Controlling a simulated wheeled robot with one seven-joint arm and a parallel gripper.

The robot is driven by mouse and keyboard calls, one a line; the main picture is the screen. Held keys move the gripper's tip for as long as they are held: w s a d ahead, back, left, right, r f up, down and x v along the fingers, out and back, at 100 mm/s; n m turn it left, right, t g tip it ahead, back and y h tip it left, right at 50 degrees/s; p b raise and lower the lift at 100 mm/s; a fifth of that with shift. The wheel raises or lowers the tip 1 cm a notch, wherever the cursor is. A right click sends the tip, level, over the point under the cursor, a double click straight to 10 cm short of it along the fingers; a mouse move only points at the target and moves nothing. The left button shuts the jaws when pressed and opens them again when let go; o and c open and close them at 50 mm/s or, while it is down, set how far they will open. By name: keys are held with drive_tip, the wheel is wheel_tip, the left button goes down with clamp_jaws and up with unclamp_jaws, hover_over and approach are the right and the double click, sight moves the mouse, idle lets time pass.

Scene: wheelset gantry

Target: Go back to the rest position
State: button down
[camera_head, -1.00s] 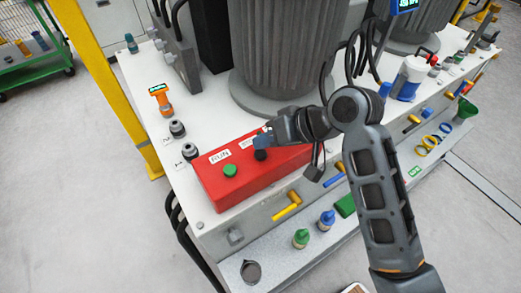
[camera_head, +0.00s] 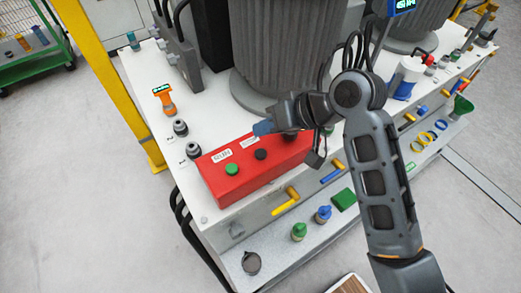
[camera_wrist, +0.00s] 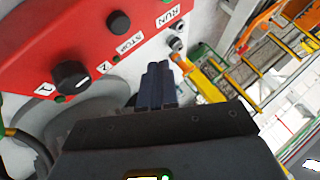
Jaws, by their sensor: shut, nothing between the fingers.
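My gripper (camera_head: 263,128) is shut and empty. In the head view it hangs over the back edge of the red control box (camera_head: 225,182), apart from its buttons. The box has a green button (camera_head: 231,169) by the RUN label and a black button (camera_head: 261,154) by the other label. In the wrist view my shut fingers (camera_wrist: 157,86) point past the red box (camera_wrist: 60,30), which shows a black STOP button (camera_wrist: 118,22) and a black knob (camera_wrist: 71,76). In the head view the box's right end is partly behind my arm.
A large grey ribbed cylinder (camera_head: 285,50) stands behind my gripper on the white bench (camera_head: 150,75). An orange handheld device (camera_head: 165,100) and two dark fittings (camera_head: 181,128) stand left of the box. A yellow post (camera_head: 105,80) rises at the left.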

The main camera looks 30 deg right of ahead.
idle(0.4)
drive_tip(key=s+a+f+m+t+h, duration=0.15)
drive_tip(key=s+f, duration=0.25)
drive_tip(key=s, duration=0.4)
drive_tip(key=s+f+t+h, duration=0.2)
drive_tip(key=s+f+h, duration=0.15)
drive_tip(key=s, duration=0.45)
drive_tip(key=s+r+n+t, duration=0.1)
drive_tip(key=s+r+t, duration=0.1)
drive_tip(key=s+r, duration=0.3)
drive_tip(key=s+r+n+t+b, duration=0.1)
drive_tip(key=s+r+n+t, duration=0.1)
drive_tip(key=s+r, duration=0.4)
drive_tip(key=s, duration=0.5)
drive_tip(key=shift+s+d, duration=0.35)
drive_tip(key=shift+d, duration=0.05)
drive_tip(key=shift+f, duration=0.1)
